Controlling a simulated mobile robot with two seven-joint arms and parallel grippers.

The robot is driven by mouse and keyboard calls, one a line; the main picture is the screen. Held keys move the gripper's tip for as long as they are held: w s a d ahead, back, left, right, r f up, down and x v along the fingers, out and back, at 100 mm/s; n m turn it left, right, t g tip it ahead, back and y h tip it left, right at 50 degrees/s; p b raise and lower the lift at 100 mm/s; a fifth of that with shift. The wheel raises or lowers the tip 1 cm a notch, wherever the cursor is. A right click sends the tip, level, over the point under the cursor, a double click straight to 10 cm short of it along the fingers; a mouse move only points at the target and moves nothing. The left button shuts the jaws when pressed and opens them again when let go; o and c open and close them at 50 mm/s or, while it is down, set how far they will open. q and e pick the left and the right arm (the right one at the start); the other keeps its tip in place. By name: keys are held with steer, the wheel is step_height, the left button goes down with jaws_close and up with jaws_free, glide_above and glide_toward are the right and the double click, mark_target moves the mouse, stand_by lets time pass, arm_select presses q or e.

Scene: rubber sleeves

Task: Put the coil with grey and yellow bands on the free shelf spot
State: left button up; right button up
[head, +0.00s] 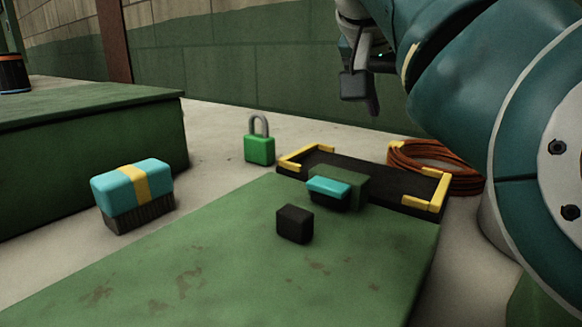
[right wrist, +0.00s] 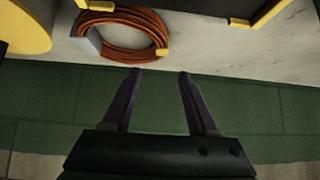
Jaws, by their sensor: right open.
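An orange-brown coil (head: 428,160) lies on the pale floor behind the right end of a black tray, partly hidden by the tray and my right arm. In the right wrist view the coil (right wrist: 122,32) shows a grey band at its left and yellow bands at its top left and right. My right gripper (head: 362,95) is above and behind the tray, to the left of the coil, open and empty. In the right wrist view its fingers (right wrist: 160,74) point toward the coil, apart from it. I cannot make out a shelf spot for certain. My left gripper is not in view.
The black tray (head: 385,189) with yellow corners sits by a green surface (head: 210,262). A teal-topped block (head: 328,188) and a black block (head: 294,224) are near it. A green padlock (head: 259,150), a brush (head: 132,190) and a green bench (head: 90,105) are leftward.

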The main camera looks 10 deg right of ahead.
mark_target(397, 144)
steer(key=x, duration=0.4)
steer(key=shift+s+a+f+b, duration=0.1)
steer(key=shift+f+b, duration=0.2)
steer(key=shift+b, duration=0.1)
steer(key=b+x, duration=0.1)
steer(key=x, duration=0.3)
steer(key=shift+f+b, duration=0.25)
steer(key=shift+b, duration=0.15)
steer(key=shift+w+d+f, duration=0.25)
steer(key=shift+w+f, duration=0.05)
jaws_close()
stand_by(0.4)
steer(key=shift+r, duration=0.15)
